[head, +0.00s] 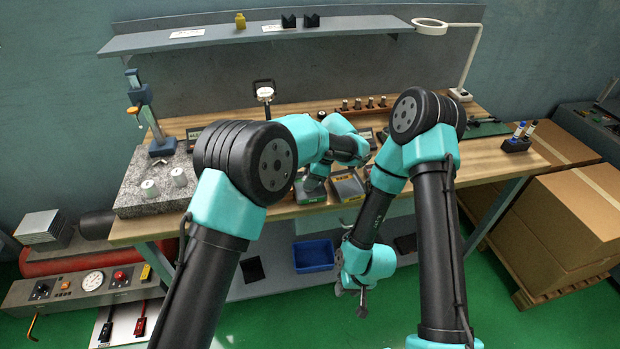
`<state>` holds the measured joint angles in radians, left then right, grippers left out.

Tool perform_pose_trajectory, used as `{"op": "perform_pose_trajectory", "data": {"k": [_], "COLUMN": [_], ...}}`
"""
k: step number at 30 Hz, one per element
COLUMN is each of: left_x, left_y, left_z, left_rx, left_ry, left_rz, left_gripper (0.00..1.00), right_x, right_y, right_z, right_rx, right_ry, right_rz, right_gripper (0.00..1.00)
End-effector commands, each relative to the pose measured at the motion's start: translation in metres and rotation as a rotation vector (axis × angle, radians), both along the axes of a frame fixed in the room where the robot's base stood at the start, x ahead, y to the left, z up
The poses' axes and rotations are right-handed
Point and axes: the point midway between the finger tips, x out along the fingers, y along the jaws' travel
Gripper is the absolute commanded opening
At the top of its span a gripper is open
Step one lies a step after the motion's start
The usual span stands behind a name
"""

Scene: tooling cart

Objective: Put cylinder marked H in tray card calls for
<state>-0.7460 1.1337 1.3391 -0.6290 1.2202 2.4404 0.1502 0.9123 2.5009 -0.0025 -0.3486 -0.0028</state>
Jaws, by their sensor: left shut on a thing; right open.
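Two short silver cylinders, one (150,188) nearer the left edge and one (178,177) beside it, stand on the granite block; their marks are too small to read. A grey tray (310,197) with a label sits at the bench's front edge, and a second grey tray (348,187) is to its right. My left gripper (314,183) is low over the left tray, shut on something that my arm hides. My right gripper (362,299) is open and empty, hanging below the bench front. A dark card (194,134) stands behind the granite block; its writing is unreadable.
A granite block (128,198) and a blue stand (140,95) occupy the bench's left. A row of dark-topped pegs (363,103) stands at the back. A blue bin (314,268) lies below the bench. Cardboard boxes (570,215) are at right.

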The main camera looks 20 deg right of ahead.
Motion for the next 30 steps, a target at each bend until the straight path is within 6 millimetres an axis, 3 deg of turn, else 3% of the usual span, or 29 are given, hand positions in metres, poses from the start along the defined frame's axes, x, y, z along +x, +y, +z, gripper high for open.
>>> {"op": "perform_pose_trajectory", "data": {"k": [10, 11, 18, 30], "left_x": [0.0001, 0.0000, 0.0001, 0.0002], "left_y": [0.0000, -0.0001, -0.0001, -0.0008], "left_z": [-0.0021, -0.0024, -0.0020, 0.0038], "left_rx": [0.000, 0.000, 0.000, -0.002], "left_ry": [0.000, 0.000, 0.000, -0.002], "left_rz": [0.001, 0.001, 0.001, 0.001], "left_gripper": [0.12, 0.39, 0.62, 0.63], "right_x": [0.0000, 0.0000, 0.0000, 0.0000], "right_y": [0.0000, 0.0000, 0.0000, 0.0000], "right_z": [0.0000, 0.0000, 0.0000, 0.0000], "right_rx": [0.000, 0.000, 0.000, 0.000], "right_ry": [0.000, 0.000, 0.000, 0.000], "right_rz": [0.000, 0.000, 0.000, 0.000], "right_gripper": [0.43, 0.43, 0.43, 0.43]}}
